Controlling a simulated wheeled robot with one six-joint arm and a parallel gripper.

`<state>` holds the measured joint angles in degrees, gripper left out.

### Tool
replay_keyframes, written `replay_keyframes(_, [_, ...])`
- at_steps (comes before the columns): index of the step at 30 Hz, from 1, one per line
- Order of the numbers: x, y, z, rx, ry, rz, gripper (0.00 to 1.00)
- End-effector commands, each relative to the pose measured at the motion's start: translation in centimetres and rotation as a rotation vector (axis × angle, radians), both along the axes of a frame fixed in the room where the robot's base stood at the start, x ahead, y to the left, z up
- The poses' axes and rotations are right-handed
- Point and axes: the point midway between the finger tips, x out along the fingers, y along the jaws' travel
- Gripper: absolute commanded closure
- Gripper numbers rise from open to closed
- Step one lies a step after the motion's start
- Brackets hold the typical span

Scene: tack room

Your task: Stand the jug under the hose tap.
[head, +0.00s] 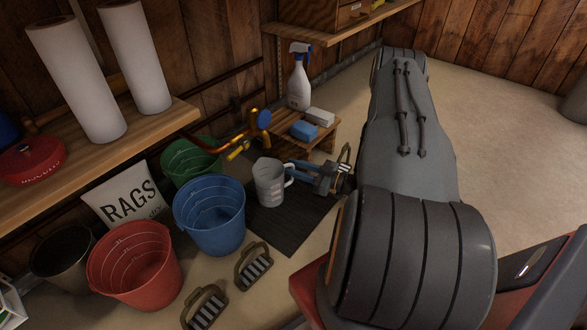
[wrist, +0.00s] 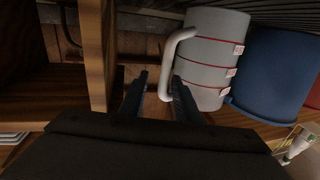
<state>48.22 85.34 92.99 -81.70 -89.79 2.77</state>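The grey-white jug (head: 270,185) with red marks stands upright on a dark mat (head: 291,228). Its white handle faces right, towards my gripper. The brass hose tap (head: 241,145) with a blue handle (head: 264,119) sticks out from the wall behind and left of the jug; in the head view its outlet appears up and left of the jug's rim. My gripper (head: 296,171) is beside the jug at handle height. In the wrist view the jug (wrist: 212,55) is large, and its handle (wrist: 171,60) reaches between my parted fingers (wrist: 158,82), nearer the right one, with a gap on the left.
A blue bucket (head: 210,217) stands close left of the jug, with green (head: 190,160) and red (head: 135,265) buckets near it. A small wooden stand (head: 325,135) with a spray bottle (head: 299,82) and sponges is behind my gripper. Brushes (head: 253,266) lie in front.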

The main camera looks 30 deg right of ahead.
Motion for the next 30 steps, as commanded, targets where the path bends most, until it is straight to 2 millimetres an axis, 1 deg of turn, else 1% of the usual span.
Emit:
replay_keyframes(5, [-2.4,-1.6,0.2,0.002,0.001,-0.006,0.7])
replay_keyframes(12, [-6.6,-4.3,0.3,0.001,0.001,-0.006,0.7])
replay_keyframes(16, [-8.3,-5.4,0.2,0.002,0.001,-0.003,0.7])
replay_keyframes(22, [-9.7,-6.4,0.1,0.001,0.001,-0.001,0.7])
replay_keyframes(30, [-10.0,-6.6,-0.1,0.001,0.001,-0.001,0.7])
